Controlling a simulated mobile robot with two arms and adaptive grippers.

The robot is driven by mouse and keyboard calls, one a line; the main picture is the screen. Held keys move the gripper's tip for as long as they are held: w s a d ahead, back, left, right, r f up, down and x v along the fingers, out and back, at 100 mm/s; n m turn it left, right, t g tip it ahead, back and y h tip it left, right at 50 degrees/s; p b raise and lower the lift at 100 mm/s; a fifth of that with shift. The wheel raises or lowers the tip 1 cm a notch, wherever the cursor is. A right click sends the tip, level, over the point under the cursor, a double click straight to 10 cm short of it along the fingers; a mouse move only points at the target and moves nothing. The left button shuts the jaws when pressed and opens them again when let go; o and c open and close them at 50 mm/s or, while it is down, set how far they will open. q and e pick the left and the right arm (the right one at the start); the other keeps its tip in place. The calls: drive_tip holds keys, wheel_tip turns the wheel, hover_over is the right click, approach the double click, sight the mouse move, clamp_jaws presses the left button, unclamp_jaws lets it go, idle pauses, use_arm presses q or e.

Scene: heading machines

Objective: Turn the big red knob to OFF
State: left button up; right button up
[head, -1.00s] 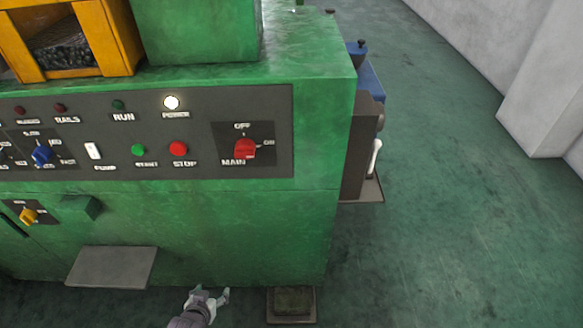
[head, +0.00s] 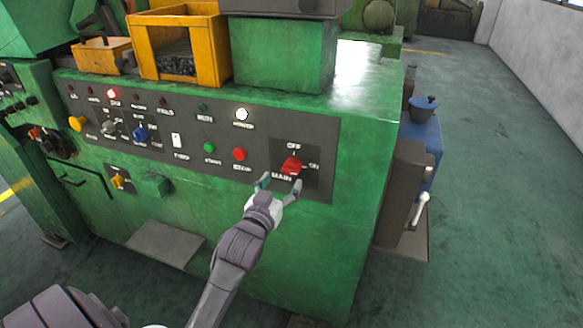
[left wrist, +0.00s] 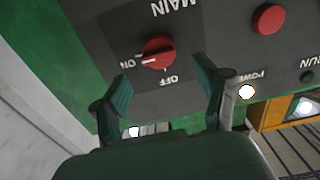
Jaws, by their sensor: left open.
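The big red knob (head: 291,165) is on the dark MAIN plate at the right end of the green machine's panel. OFF is printed above it and ON to its right. In the left wrist view, turned upside down, the knob (left wrist: 158,52) shows a white mark on the side toward ON. My left gripper (head: 280,185) is open and empty, just below and in front of the knob. In the left wrist view its two fingers (left wrist: 160,95) stand apart, with the knob beyond the gap between them. My right gripper is not in view.
A red STOP button (head: 239,154) and a green START button (head: 209,147) sit left of the knob. The power lamp (head: 242,114) glows white. A brown box with a white handle (head: 419,210) stands right of the machine. The floor (head: 500,200) farther right is clear.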

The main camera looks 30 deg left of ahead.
sight(289, 171)
use_arm(q)
drive_tip(key=x, duration=0.6)
drive_tip(key=shift+w, duration=0.25)
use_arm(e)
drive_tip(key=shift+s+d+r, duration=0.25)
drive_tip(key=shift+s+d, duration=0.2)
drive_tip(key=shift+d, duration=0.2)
use_arm(q)
drive_tip(key=c, duration=1.2)
drive_tip(key=shift+o, duration=0.2)
drive_tip(key=shift+p, duration=0.35)
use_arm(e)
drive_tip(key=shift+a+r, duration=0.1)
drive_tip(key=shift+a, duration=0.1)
